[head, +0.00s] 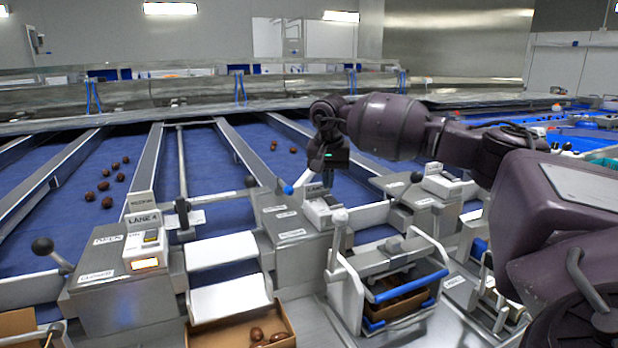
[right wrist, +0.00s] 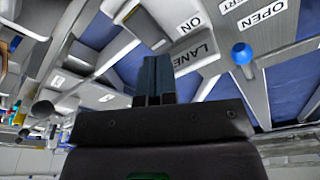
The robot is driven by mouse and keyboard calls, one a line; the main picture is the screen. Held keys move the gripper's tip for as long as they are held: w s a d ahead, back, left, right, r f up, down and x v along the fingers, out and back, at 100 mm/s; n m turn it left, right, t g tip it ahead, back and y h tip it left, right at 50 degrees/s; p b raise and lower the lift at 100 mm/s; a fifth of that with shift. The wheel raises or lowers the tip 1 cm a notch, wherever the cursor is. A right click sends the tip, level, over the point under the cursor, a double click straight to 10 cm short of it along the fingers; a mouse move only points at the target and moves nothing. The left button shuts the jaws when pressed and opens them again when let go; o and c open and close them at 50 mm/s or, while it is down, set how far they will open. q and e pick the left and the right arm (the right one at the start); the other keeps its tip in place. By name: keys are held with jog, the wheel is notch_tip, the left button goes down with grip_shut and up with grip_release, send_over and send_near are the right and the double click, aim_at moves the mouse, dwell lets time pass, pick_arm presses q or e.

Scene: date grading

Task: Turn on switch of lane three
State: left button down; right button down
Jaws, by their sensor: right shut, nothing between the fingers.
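My right gripper (head: 328,180) is shut and empty, pointing down over a white switch box (head: 322,212) at the end of the lane to the right of lane 4. The gripper and arm partly hide this box. In the right wrist view the closed fingers (right wrist: 154,78) lie in front of a white panel marked "ON" and a grey label reading "LANE" (right wrist: 194,52); its number is hidden. I cannot tell whether the fingertips touch the switch. My left gripper is out of view.
A lever with a blue knob (right wrist: 242,53) stands close by, near an "OPEN" label. The lane 4 switch box (head: 146,245) has a lit orange window. A white-framed stand with blue bars (head: 405,287) is below my gripper. Dates lie in a cardboard box (head: 208,338).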

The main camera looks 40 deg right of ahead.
jog(key=shift+f+b, duration=0.35)
jog(key=shift+f, duration=1)
dwell(1.4)
jog(key=shift+r+p, duration=0.8)
jog(key=shift+r, duration=1.75)
jog(key=shift+r+p, duration=0.4)
jog(key=shift+r, duration=0.65)
